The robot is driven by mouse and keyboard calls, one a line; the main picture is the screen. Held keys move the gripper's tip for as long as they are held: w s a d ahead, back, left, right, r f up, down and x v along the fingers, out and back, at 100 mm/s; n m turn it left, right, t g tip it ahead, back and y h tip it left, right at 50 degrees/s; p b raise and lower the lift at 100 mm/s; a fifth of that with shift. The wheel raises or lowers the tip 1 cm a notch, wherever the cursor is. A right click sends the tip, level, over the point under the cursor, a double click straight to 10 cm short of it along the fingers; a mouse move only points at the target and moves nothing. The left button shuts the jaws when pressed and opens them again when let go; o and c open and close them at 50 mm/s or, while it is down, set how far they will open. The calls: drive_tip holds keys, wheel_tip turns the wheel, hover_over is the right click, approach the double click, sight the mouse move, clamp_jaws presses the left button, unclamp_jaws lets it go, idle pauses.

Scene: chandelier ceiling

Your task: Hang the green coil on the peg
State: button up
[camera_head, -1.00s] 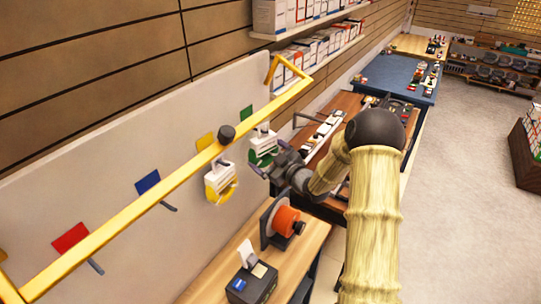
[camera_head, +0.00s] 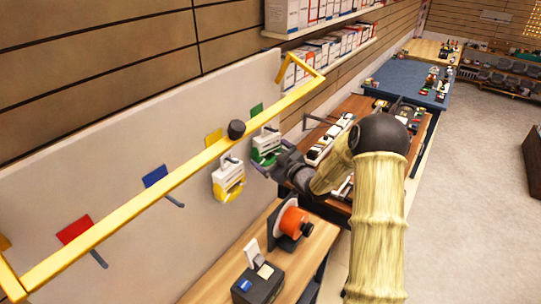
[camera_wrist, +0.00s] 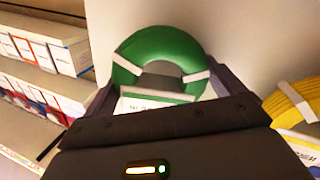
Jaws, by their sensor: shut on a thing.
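The green coil (camera_wrist: 160,45), with white bands and a white label, is held between the fingers of my gripper (camera_wrist: 165,85) in the wrist view. In the head view the green coil (camera_head: 268,155) is upright close to the white board, beside and right of the yellow coil (camera_head: 229,192). My gripper (camera_head: 272,162) is shut on it from the right. A green square (camera_head: 256,110) on the board shows just above the coil behind the yellow rail. The peg under the green square is hidden, so I cannot tell whether the coil is around it.
A yellow rail (camera_head: 130,213) runs in front of the board (camera_head: 120,175). Bare pegs stand by the blue square (camera_head: 155,175) and red square (camera_head: 74,229). An orange spool (camera_head: 292,222) and a dark box (camera_head: 258,284) stand on the bench below.

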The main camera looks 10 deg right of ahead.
idle(0.3)
drive_tip(key=o, duration=0.9)
drive_tip(key=shift+s+d+f+b, duration=0.15)
drive_tip(key=shift+s+d+b, duration=0.2)
drive_tip(key=shift+s, duration=0.2)
drive_tip(key=b+v, duration=0.5)
drive_tip(key=v, duration=1.1)
drive_tip(key=shift+s+b, duration=0.1)
drive_tip(key=shift+b, duration=0.3)
drive_tip(key=shift+a, duration=0.1)
